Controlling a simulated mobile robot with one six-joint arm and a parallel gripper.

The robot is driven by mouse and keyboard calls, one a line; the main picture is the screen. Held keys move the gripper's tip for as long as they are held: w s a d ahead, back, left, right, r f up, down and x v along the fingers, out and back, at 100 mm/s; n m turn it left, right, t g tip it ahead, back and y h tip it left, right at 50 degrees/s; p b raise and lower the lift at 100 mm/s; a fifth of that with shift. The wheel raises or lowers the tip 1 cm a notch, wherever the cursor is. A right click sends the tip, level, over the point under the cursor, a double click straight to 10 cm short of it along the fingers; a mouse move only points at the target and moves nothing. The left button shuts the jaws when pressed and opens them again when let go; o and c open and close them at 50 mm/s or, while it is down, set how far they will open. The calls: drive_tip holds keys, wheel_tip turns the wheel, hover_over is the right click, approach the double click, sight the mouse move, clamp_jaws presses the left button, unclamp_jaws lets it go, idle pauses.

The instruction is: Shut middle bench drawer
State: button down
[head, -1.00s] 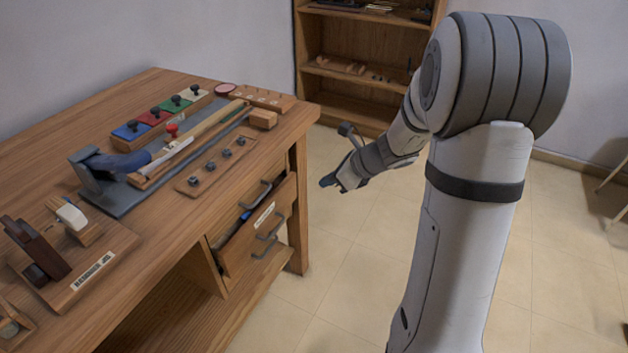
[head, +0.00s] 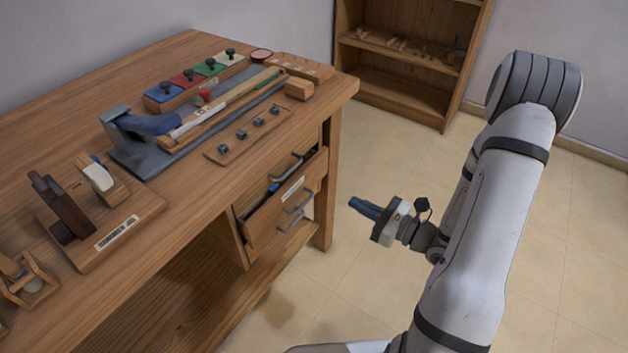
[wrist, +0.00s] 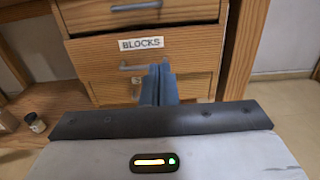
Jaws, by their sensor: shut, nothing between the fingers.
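The middle bench drawer (head: 268,221) is pulled partly out under the right end of the wooden bench. Its wooden front has a white label and a grey bar handle (head: 297,203); some of its contents show through the gap above. In the wrist view, the drawer front (wrist: 190,52) is straight ahead, labelled "BLOCKS". My gripper (head: 357,206) is shut and empty, to the right of the drawer and pointing at it, with a gap in the head view. In the wrist view, the fingertips (wrist: 158,70) overlap the drawer's lower front, just right of its handle; contact cannot be told.
The top drawer (wrist: 190,14) is above, and a lower drawer (wrist: 185,86) sits below. The bench top (head: 190,215) holds a clamp, coloured blocks and tools. A shelf unit (head: 408,97) stands behind. Floor (head: 375,270) around my gripper is clear.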

sight(302, 176)
drive_tip(key=b+x, duration=0.2)
drive_tip(key=x, duration=1.1)
drive_tip(key=shift+w+a, duration=0.2)
drive_tip(key=shift+a, duration=0.1)
drive_tip(key=shift+w, duration=0.1)
